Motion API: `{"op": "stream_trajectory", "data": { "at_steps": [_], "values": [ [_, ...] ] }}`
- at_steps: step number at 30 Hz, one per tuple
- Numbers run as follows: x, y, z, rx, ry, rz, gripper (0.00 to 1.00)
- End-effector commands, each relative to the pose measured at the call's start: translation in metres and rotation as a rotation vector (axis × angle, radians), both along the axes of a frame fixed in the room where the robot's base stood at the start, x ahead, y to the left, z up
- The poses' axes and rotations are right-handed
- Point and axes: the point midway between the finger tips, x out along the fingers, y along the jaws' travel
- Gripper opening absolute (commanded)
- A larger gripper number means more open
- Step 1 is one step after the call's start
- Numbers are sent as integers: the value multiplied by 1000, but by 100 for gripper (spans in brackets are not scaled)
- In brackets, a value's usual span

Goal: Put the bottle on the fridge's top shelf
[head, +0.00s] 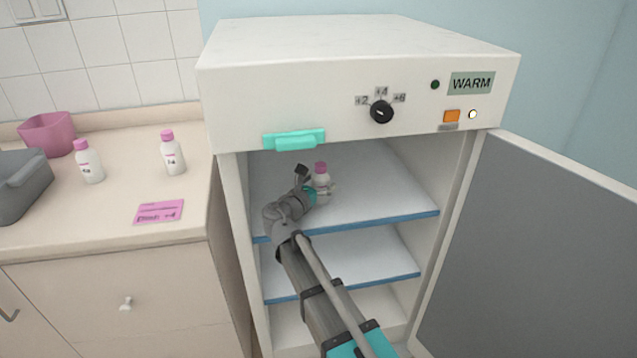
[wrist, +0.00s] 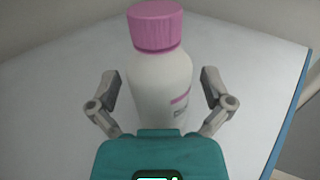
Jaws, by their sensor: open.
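A white bottle with a pink cap (head: 321,175) stands upright on the top shelf (head: 385,208) of the open fridge (head: 355,55). My gripper (head: 312,182) is inside the fridge at that shelf, right by the bottle. In the wrist view the bottle (wrist: 160,80) stands between the two fingers of my gripper (wrist: 163,85), with a gap on each side. The fingers are open. The bottle's lower part is hidden behind the gripper body.
The fridge door (head: 545,250) stands open on the right. A lower shelf (head: 380,262) is empty where it shows.

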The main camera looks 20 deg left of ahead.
Motion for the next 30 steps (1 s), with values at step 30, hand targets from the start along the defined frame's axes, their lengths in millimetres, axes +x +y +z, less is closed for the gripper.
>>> {"op": "stream_trajectory", "data": {
  "at_steps": [30],
  "values": [
    [-116,29,1,0,0,3,100]
  ]
}}
